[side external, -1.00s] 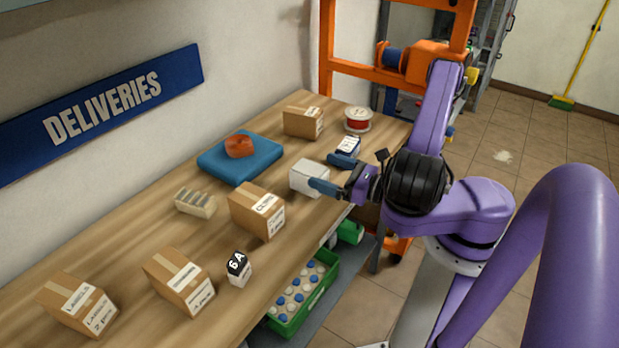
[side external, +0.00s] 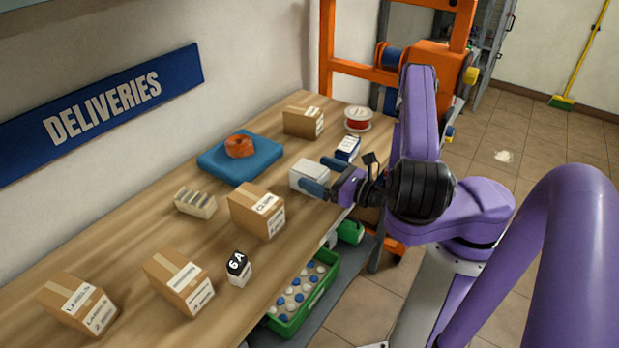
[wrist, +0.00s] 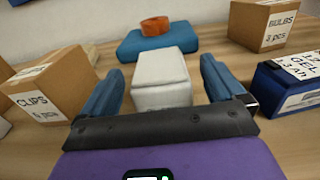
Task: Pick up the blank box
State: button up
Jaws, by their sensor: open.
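The blank box (side external: 309,176) is a plain white box on the wooden table, near the table's front edge. In the wrist view the blank box (wrist: 161,78) stands between my two blue fingers, with a visible gap on each side. My gripper (side external: 322,174) is open around the box from the front, low over the table. In the wrist view my gripper (wrist: 158,85) shows both fingers spread and pointing forward. The side view hides part of the box behind the nearer finger.
A clips box (side external: 257,211) stands left of the blank box. A blue and white gel box (side external: 347,149) is close on the right. Behind are a blue pad (side external: 262,163) with an orange roll (side external: 239,147), a bulbs box (side external: 303,122) and a red spool (side external: 358,119).

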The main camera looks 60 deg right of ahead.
aim_at(309, 168)
jog(key=shift+w+a, duration=0.1)
jog(key=shift+w, duration=1.45)
jog(key=c, duration=1.1)
jog(key=shift+c, duration=0.2)
jog(key=shift+r, duration=0.2)
